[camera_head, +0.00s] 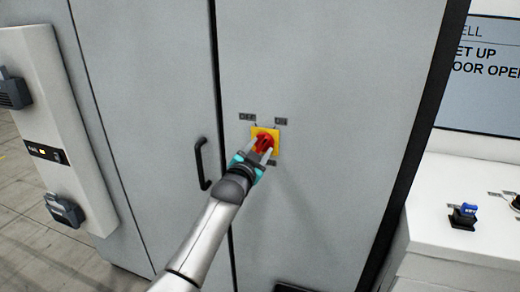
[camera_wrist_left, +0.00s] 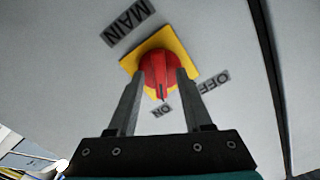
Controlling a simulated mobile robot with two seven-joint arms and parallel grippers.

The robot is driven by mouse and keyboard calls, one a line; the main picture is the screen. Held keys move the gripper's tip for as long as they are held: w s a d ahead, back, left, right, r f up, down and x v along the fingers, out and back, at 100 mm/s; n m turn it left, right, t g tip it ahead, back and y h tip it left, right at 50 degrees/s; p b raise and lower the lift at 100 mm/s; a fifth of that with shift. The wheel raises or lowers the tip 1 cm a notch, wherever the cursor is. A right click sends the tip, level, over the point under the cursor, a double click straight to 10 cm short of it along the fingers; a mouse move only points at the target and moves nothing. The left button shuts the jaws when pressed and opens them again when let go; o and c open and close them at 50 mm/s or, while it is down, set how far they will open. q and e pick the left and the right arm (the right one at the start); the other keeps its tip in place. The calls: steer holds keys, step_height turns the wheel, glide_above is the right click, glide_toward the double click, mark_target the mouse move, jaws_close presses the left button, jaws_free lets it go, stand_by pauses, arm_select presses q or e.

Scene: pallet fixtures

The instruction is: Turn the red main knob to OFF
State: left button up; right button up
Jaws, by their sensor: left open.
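The red main knob (camera_head: 264,141) sits on a yellow square plate (camera_head: 275,133) on the grey cabinet door. My left gripper (camera_head: 263,152) reaches it from below, jaws open. In the left wrist view the red knob (camera_wrist_left: 158,68) shows between the two fingers, one on each side of its raised grip; I cannot tell whether they touch it. The mark on the grip points toward the ON label (camera_wrist_left: 162,110). The OFF label (camera_wrist_left: 213,81) is to the right there, and the MAIN label (camera_wrist_left: 127,22) is at the upper left. My right gripper is out of view.
A black door handle (camera_head: 201,164) stands out left of the knob. A white panel (camera_head: 60,130) with dark grey fittings is at the far left.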

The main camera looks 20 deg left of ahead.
arm_select(q)
steer(key=shift+w, duration=0.1)
jaws_close()
stand_by(0.5)
